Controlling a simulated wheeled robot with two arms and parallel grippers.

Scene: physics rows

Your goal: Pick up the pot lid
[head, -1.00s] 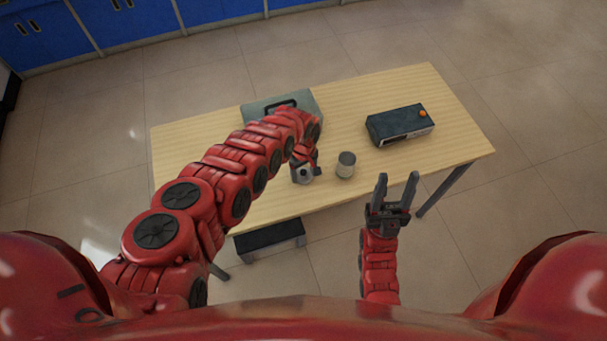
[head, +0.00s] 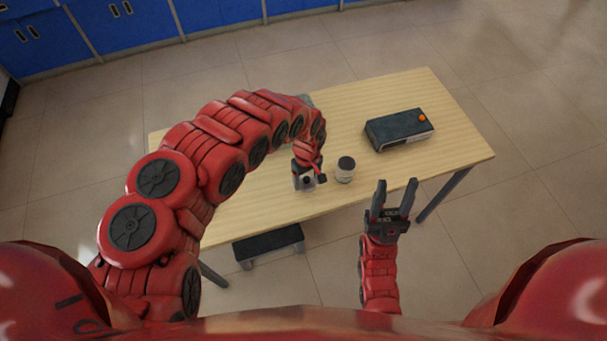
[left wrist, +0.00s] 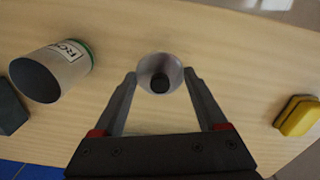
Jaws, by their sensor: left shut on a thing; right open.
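The pot lid (left wrist: 147,66) is a small round grey disc with a dark knob, seen between my left fingertips in the left wrist view. In the head view the lid (head: 308,184) shows as a small pale piece under my left gripper (head: 306,175), near the table's front edge. My left gripper is shut on the lid. I cannot tell whether the lid is clear of the table. My right gripper (head: 393,197) is open and empty, in front of the table's front edge.
A labelled can (head: 345,170) stands just right of the lid; it also shows in the left wrist view (left wrist: 62,69). A dark box (head: 399,129) with an orange knob sits at the right of the wooden table (head: 430,95). A yellow block (left wrist: 297,116) lies opposite the can. A dark stool (head: 268,242) stands in front.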

